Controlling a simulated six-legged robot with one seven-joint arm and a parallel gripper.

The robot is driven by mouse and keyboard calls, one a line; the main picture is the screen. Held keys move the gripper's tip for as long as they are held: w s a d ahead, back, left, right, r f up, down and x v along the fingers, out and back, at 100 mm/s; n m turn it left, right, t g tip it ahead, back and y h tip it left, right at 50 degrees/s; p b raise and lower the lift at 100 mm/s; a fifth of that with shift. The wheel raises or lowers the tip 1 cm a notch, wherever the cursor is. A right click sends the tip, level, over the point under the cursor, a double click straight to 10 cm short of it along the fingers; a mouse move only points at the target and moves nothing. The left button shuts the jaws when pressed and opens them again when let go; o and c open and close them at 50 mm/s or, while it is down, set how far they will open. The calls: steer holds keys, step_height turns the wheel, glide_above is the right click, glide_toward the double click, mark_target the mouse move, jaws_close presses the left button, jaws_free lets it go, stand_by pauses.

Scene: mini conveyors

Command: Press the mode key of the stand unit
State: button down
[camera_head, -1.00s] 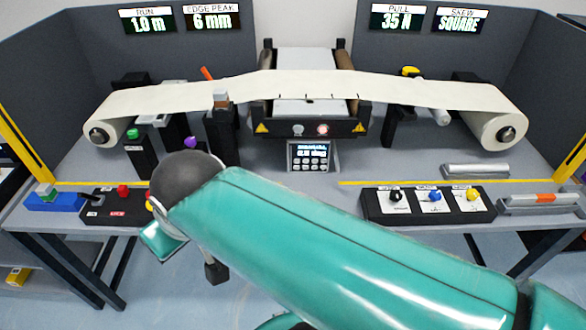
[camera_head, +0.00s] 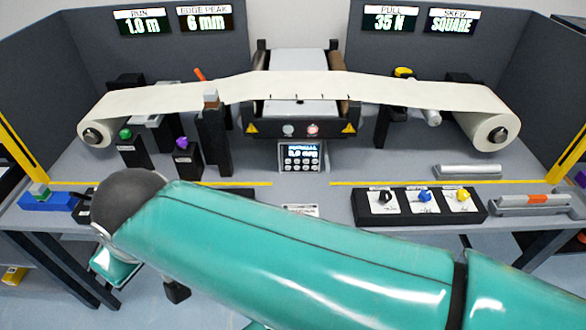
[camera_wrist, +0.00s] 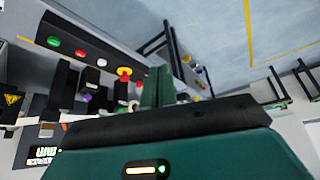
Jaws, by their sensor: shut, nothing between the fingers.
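The stand unit (camera_head: 300,157) is a small tilted panel with a lit screen and rows of pale keys, below the middle of the machine. Its key labels are too small to read, so I cannot tell which is the mode key. My arm crosses the foreground in front of the table, clear of the panel in the picture. My gripper (camera_wrist: 158,85) shows in the wrist view as shut, empty teal fingers pointing away from the camera. Its fingertips cannot be made out in the head view. A lit display (camera_wrist: 42,153) is at the wrist view's lower left; I cannot tell if it is the stand unit.
A pale web (camera_head: 300,87) runs between two rolls above the table. Posts with a green knob (camera_head: 125,134) and a purple knob (camera_head: 182,142) stand left of the panel. A black knob box (camera_head: 420,205) lies right.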

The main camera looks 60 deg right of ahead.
steer(key=d+f+m+g+h, duration=0.1)
steer(key=d+f+g+h, duration=0.2)
steer(key=d, duration=0.7)
steer(key=d+f+m+g+h, duration=0.1)
steer(key=d+f+g+h, duration=0.3)
steer(key=d, duration=0.6)
steer(key=d+f+m+h, duration=0.15)
steer(key=d+f, duration=0.35)
steer(key=d, duration=0.5)
steer(key=n+h, duration=0.3)
glide_toward(294, 183)
steer(key=s, duration=0.1)
steer(key=s+f, duration=0.1)
steer(key=s, duration=0.3)
steer(key=shift+d+f, duration=0.3)
steer(key=shift+f, duration=0.05)
steer(key=shift+d, duration=0.1)
steer(key=shift+w+d, duration=0.65)
steer(key=shift+d, duration=0.6)
steer(key=shift+w+d, duration=0.65)
steer(key=shift+d, duration=0.65)
steer(key=shift+w+d, duration=0.65)
steer(key=shift+d, duration=0.6)
steer(key=shift+d, duration=0.1)
